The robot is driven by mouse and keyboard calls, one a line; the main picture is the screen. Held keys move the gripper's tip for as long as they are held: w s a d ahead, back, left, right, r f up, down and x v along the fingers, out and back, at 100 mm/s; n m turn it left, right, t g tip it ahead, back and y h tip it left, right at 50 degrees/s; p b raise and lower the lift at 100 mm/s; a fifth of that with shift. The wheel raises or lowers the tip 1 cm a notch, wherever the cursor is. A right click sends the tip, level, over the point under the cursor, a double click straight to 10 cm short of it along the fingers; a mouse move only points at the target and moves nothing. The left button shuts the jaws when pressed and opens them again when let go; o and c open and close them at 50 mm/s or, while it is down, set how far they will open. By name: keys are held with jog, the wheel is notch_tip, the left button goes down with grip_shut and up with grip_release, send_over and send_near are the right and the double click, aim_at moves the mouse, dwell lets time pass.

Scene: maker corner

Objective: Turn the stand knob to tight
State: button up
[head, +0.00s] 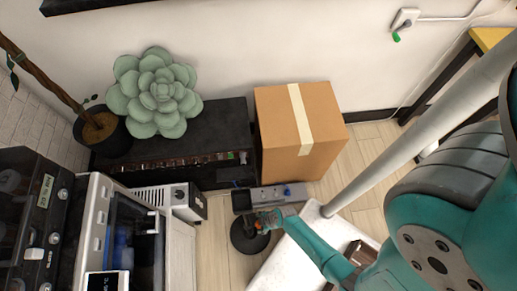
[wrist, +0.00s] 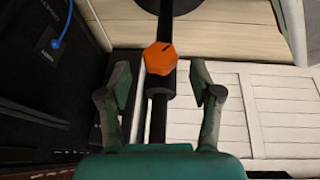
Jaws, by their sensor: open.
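The stand knob (wrist: 160,59) is orange and many-sided, with a dark mark near its upper right edge. It sits on a black collar on the dark stand pole (wrist: 159,118) in the wrist view. My gripper (wrist: 160,85) is open, with one finger on each side of the knob and a visible gap on both sides. In the head view the knob shows as a small orange spot (head: 259,225) beside my gripper (head: 266,220). The round black stand base (head: 247,241) is on the floor below.
A cardboard box (head: 300,125) stands behind the stand. A black cabinet (head: 225,125) with a large succulent (head: 155,92) is to the left, and a white-framed machine (head: 95,225) is at the lower left. A black panel with a blue cable (wrist: 62,30) is close on the left in the wrist view.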

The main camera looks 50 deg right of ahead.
jog(key=shift+x, duration=1.25)
jog(key=c, duration=1.1)
